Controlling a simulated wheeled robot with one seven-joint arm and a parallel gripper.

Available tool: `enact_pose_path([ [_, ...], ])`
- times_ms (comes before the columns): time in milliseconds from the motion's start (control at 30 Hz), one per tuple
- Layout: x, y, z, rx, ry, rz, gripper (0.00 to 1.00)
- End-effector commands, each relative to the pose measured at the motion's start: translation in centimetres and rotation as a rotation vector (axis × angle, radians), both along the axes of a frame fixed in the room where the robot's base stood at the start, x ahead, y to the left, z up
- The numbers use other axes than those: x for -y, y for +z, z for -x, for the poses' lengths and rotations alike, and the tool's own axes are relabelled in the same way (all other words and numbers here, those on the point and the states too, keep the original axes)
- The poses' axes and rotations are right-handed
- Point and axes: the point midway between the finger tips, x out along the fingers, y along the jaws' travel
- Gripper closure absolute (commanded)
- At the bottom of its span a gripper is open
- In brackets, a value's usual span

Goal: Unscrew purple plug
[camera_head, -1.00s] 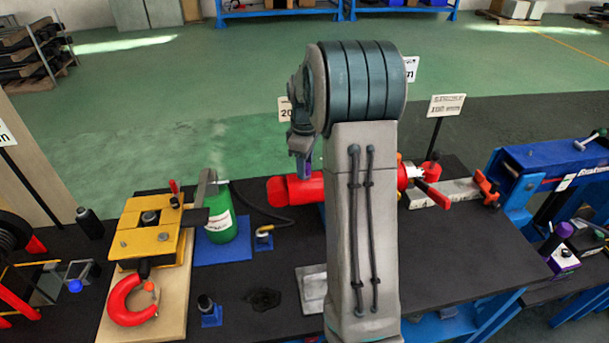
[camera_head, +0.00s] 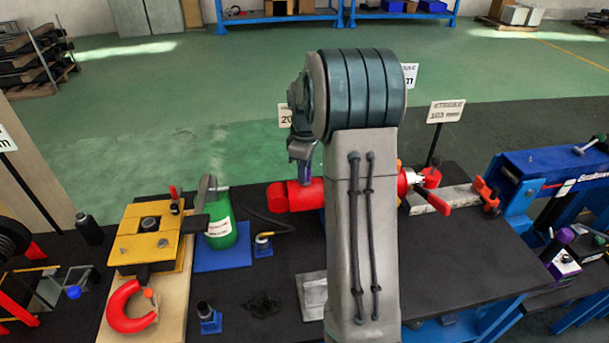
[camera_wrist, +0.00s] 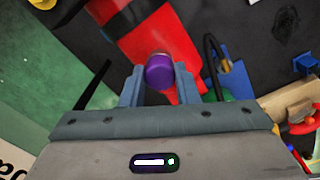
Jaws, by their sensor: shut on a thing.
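The purple plug (camera_wrist: 159,73) sits between the two fingers of my gripper (camera_wrist: 159,84) in the wrist view, with the fingers closed on its sides. In the wrist view a red cylinder (camera_wrist: 150,38) lies right behind the plug. I cannot tell whether the plug still touches it. In the head view my gripper (camera_head: 304,176) points down at the red cylinder (camera_head: 291,195), and a bit of purple shows at its tip. My arm hides the middle of the cylinder.
A hooked black hose (camera_head: 265,222) lies close to the red cylinder. A blue press (camera_head: 560,164) stands at the right. Black tabletop (camera_head: 450,262) is clear at the front right.

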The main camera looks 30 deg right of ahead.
Motion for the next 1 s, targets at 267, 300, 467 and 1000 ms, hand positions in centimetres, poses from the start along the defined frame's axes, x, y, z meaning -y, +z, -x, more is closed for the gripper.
enact_pose_path([
  [267, 0.08, 0.32, -0.08, 0.004, 0.276, 0.001, 0.98],
  [300, 0.07, 0.33, -0.08, 0.005, 0.321, 0.002, 0.98],
  [467, 0.03, 0.31, -0.11, 0.005, 0.433, 0.001, 0.98],
  [1000, 0.07, 0.50, -0.10, 0.005, 0.643, 0.002, 0.98],
])
